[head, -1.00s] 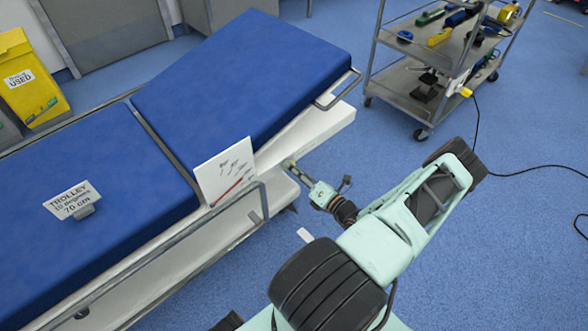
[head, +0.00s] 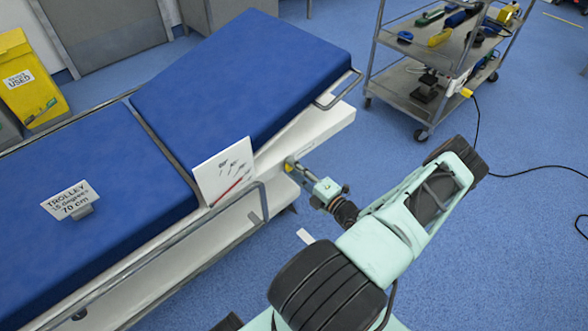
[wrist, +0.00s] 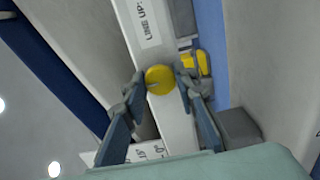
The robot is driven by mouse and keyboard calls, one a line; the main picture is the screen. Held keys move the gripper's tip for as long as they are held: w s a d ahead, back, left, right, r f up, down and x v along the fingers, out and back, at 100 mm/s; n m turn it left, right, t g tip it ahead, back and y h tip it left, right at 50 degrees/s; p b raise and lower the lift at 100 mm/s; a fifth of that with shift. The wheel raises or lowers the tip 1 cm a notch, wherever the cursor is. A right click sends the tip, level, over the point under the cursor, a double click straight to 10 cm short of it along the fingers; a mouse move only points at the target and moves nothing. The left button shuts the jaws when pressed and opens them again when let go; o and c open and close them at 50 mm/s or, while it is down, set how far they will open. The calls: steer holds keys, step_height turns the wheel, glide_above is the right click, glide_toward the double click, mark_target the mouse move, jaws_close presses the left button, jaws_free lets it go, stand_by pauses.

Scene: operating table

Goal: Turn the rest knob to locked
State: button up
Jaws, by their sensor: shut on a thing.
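A round yellow knob (wrist: 160,79) sits on the pale side rail of the trolley, between my fingertips in the wrist view. My gripper (wrist: 161,83) is shut on it, one finger on each side. A faint dark mark shows on the knob's face. In the head view my gripper (head: 291,165) reaches the trolley's side below the raised backrest (head: 245,75), with a bit of yellow showing at its tips. The knob is mostly hidden there. A white label reading "LINE UP" (wrist: 149,22) is fixed beside the knob. Which setting the knob is at cannot be read.
A white card with a red line (head: 223,172) stands by the trolley's side rail (head: 190,240), left of my gripper. A second yellow part (wrist: 203,63) lies right of the knob. A steel cart (head: 420,75) with tools stands at the back right. The blue floor between is clear.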

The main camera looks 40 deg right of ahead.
stand_by(0.4)
steer(key=o, duration=1.2)
steer(key=shift+c, duration=0.2)
steer(key=s, duration=1.2)
steer(key=shift+d, duration=0.45)
